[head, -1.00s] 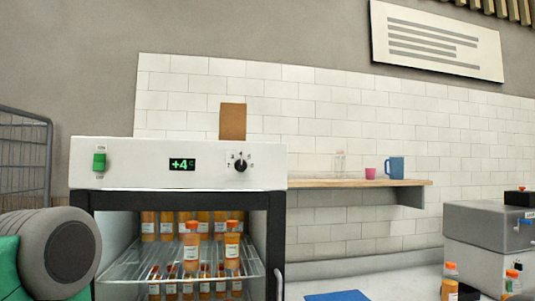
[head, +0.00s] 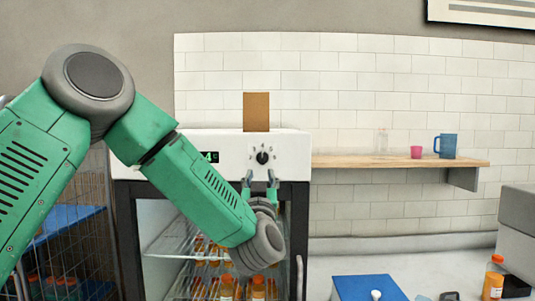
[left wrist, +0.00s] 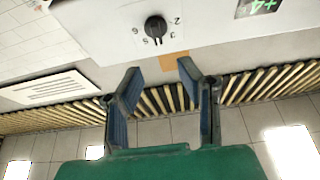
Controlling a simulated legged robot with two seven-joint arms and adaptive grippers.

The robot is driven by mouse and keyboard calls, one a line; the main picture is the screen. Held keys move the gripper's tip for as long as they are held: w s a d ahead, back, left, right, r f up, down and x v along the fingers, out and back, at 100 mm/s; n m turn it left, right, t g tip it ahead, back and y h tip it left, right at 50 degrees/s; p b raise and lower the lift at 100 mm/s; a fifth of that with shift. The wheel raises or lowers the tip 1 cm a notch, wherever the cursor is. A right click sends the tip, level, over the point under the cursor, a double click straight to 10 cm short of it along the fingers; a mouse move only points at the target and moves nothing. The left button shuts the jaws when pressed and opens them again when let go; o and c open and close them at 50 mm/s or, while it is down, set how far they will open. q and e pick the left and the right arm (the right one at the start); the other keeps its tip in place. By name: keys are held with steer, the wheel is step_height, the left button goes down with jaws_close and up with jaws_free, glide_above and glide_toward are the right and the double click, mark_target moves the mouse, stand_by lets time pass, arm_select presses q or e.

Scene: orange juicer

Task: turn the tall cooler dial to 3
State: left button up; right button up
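The tall cooler (head: 290,143) has a white top panel with a black dial (head: 262,157) ringed by small numerals. In the left wrist view the dial (left wrist: 155,27) appears upside down, with 2 and 3 legible at its right; I cannot tell surely which number it points to. My left gripper (head: 260,176) is just below the dial in the head view. In the left wrist view its two blue-padded fingers (left wrist: 160,68) are apart with nothing between them, and the dial lies beyond the tips. My right gripper is not in view.
A green display (head: 208,157) reads 4 and is partly hidden by my arm. A brown board (head: 256,112) stands atop the cooler. A wooden shelf (head: 400,161) to the right holds a pink cup (head: 416,152) and a blue mug (head: 446,146). Orange bottles (head: 257,288) stand inside the cooler.

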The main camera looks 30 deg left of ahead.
mark_target(263, 155)
arm_select(q)
steer(key=p+x, duration=0.3)
steer(key=x, duration=0.6)
steer(key=shift+w+d+r, duration=0.1)
steer(key=shift+w+r, duration=0.05)
steer(key=shift+w, duration=0.15)
steer(key=shift+w+a, duration=0.4)
steer(key=shift+a, duration=0.1)
steer(key=shift+d, duration=0.1)
steer(key=shift+d, duration=0.1)
jaws_close()
